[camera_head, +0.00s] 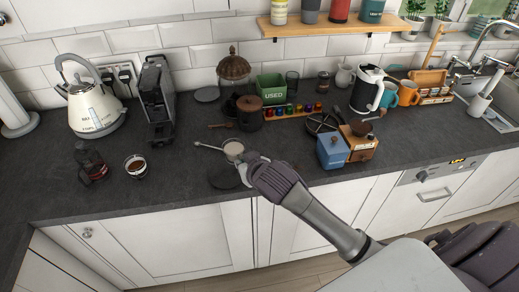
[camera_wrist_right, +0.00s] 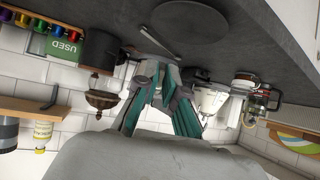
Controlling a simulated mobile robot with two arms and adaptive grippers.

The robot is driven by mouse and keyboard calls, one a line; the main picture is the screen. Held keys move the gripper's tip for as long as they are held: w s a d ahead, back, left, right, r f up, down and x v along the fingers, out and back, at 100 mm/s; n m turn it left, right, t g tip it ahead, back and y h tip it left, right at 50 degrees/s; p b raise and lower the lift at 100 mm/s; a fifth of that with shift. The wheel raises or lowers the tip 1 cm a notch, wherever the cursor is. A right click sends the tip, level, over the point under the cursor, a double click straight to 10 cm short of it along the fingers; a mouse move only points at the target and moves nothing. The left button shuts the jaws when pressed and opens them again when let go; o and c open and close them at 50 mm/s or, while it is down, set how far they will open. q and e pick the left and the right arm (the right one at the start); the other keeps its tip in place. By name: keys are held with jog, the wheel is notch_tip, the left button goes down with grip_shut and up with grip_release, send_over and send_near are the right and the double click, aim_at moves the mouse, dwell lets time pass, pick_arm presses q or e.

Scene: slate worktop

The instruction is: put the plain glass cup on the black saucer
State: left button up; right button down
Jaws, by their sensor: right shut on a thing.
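The black saucer (camera_head: 224,177) lies on the worktop near its front edge, and it shows as a dark disc at the top of the right wrist view (camera_wrist_right: 207,20). My right gripper (camera_head: 248,164) is over the saucer's right side, shut. A pale round-rimmed cup (camera_head: 233,148) is at its fingertips; I take this for the plain glass cup, though its wall is hard to make out. In the right wrist view the teal fingers of my right gripper (camera_wrist_right: 163,88) hide most of what is between them. My left gripper is not in view.
A thin light handle (camera_head: 208,147) lies left of the cup. A brown lidded pot (camera_head: 249,113) stands behind it; a blue grinder (camera_head: 331,153) stands to the right. A glass of coffee (camera_head: 136,167) and carafe (camera_head: 93,166) stand left. The worktop left of the saucer is clear.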

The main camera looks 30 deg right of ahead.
jog(key=a, duration=0.1)
jog(key=a+f, duration=0.2)
jog(key=shift+w, duration=0.3)
notch_tip(320, 180, down, 4)
jog(key=shift+r+p, duration=0.25)
jog(key=shift+p, duration=0.4)
jog(key=shift+f, duration=0.2)
jog(key=shift+f, duration=0.1)
jog(key=c, duration=1.3)
grip_release()
jog(key=b+v, duration=0.1)
jog(key=v, duration=1.1)
